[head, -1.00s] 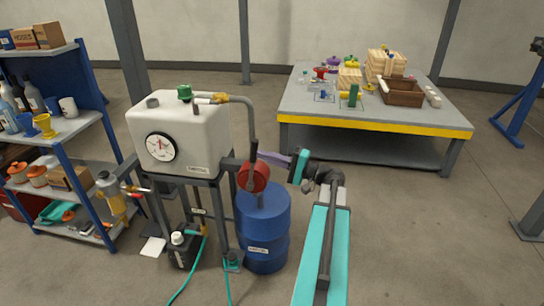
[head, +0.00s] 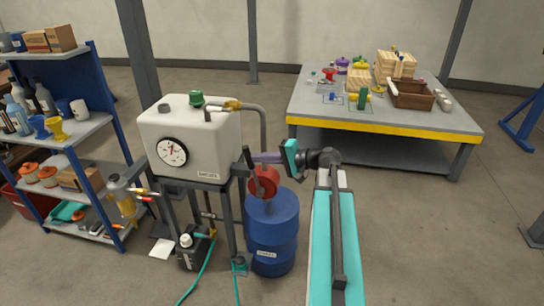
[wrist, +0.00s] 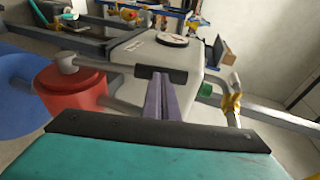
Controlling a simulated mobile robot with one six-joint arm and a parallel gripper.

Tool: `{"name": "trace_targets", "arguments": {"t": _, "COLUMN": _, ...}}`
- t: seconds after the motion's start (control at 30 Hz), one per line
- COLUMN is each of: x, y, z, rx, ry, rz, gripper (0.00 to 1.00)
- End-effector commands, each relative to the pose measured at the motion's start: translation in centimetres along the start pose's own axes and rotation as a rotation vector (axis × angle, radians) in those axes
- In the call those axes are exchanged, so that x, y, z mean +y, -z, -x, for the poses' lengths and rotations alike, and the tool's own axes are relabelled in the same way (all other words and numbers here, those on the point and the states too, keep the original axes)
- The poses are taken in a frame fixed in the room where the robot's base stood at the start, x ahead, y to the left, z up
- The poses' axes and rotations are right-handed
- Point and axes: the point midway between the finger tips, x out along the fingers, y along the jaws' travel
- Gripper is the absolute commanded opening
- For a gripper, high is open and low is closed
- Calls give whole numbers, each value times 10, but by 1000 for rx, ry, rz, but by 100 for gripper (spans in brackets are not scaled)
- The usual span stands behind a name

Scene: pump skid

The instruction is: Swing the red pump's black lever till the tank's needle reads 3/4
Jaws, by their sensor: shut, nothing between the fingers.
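The red pump (head: 263,182) sits on top of the blue drum (head: 272,228); it also shows in the wrist view (wrist: 72,88). Its black lever (head: 249,163) leans up and left towards the tank. My gripper (head: 256,158) is shut and empty, with purple fingers reaching left from its teal body. In the wrist view the fingertips (wrist: 165,80) meet the lever's black grip (wrist: 160,74), seemingly touching its side, not around it. The white tank (head: 210,140) carries a round gauge (head: 172,151). Its needle points roughly up; the exact reading is too small to tell.
A grey workbench (head: 400,122) with a yellow edge stands at the back right, holding blocks and a brown crate (head: 410,95). A blue shelf (head: 75,130) with bottles and cups stands left. A pipe (head: 262,125) bends down beside the tank.

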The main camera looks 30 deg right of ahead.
Motion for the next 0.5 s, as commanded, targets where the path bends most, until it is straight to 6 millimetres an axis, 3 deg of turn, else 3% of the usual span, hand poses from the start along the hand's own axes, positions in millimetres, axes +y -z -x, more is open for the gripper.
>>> {"name": "trace_targets", "arguments": {"t": 0.2, "x": -6, "y": -10, "z": -23, "rx": -16, "ry": -24, "rz": 8, "gripper": 0}}
{"name": "trace_targets", "arguments": {"t": 0.5, "x": -8, "y": -15, "z": -36, "rx": -21, "ry": -22, "rz": 9, "gripper": 0}}
